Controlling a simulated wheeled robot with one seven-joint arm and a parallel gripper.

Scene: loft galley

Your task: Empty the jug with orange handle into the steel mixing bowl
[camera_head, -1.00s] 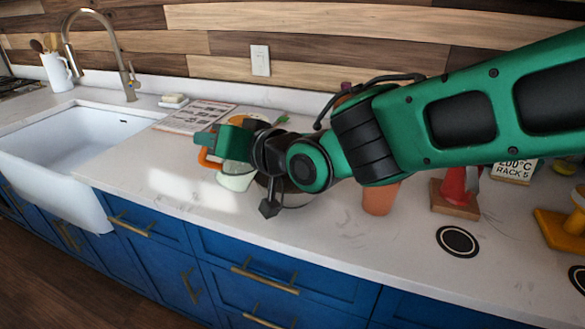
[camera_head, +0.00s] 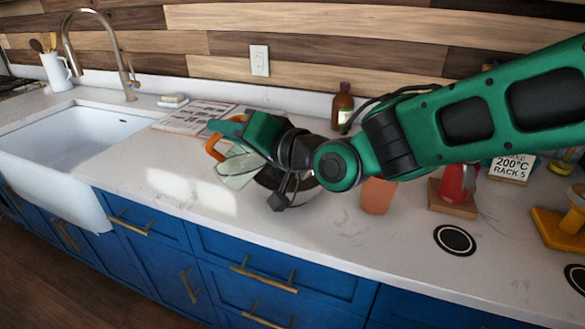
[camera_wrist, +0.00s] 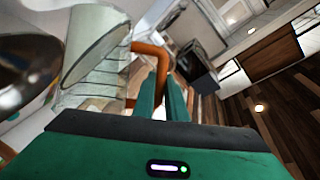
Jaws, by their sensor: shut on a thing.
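The clear, pale green jug (camera_head: 236,172) is held above the counter with its orange handle (camera_head: 212,149) at the left, and it is tilted toward the right. My gripper (camera_head: 224,128) is shut on the handle. In the wrist view the green fingers (camera_wrist: 161,97) close at the orange handle (camera_wrist: 140,62), with the ribbed jug (camera_wrist: 95,72) to their left. The steel mixing bowl (camera_head: 296,198) is just right of the jug, mostly hidden behind my wrist. Its shiny curve shows at the left of the wrist view (camera_wrist: 22,68). I cannot tell how much the jug holds.
A terracotta cup (camera_head: 377,197) stands right of the bowl. A brown bottle (camera_head: 342,106) is by the wall. A red item (camera_head: 457,184) on a wooden block and a sign (camera_head: 511,168) are farther right. A printed sheet (camera_head: 196,116) lies behind the jug. The front left counter is clear.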

